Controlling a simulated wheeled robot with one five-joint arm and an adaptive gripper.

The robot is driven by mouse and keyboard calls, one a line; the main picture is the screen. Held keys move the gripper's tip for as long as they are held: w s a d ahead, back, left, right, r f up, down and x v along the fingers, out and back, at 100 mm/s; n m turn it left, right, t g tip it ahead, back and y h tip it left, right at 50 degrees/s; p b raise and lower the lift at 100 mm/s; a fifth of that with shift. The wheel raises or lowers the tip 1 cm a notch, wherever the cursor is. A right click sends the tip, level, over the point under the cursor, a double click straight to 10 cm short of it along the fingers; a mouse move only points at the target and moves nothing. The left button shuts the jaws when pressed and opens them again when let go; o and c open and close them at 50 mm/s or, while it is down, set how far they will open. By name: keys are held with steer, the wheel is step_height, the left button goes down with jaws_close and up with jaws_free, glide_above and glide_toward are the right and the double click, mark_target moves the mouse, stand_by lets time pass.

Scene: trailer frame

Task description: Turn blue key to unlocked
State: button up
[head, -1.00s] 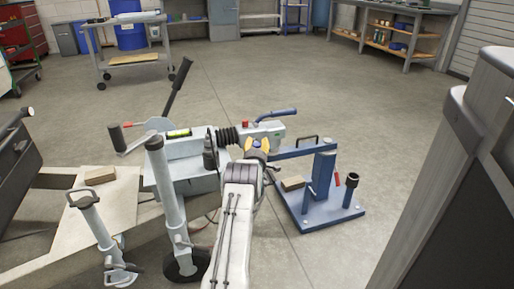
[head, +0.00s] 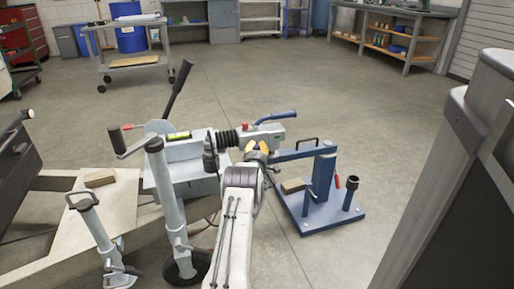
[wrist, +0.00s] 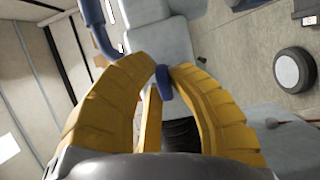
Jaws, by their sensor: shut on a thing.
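My gripper (head: 258,148) is at the side of the grey coupling head (head: 270,133) at the front of the trailer. In the wrist view its yellow fingers (wrist: 163,75) curve in and are shut on a small blue key (wrist: 164,88). Only part of the key shows between the fingertips. In the head view my arm and fingers hide the key. I cannot tell the key's turn angle or any lock marking. The blue coupling handle (head: 277,117) rises above the coupling head and shows at the top left of the wrist view (wrist: 98,28).
A blue stand (head: 324,180) with a base plate is right of my gripper. A jockey wheel post (head: 168,205) and the crank (head: 125,140) are to the left. A grey cabinet (head: 455,190) fills the right edge.

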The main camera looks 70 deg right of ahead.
jaws_close()
steer(key=shift+m+y, duration=0.5)
steer(key=shift+m, duration=0.9)
steer(key=o, duration=0.8)
jaws_free()
steer(key=v, duration=1.2)
steer(key=shift+o, duration=0.3)
steer(key=shift+w, duration=0.1)
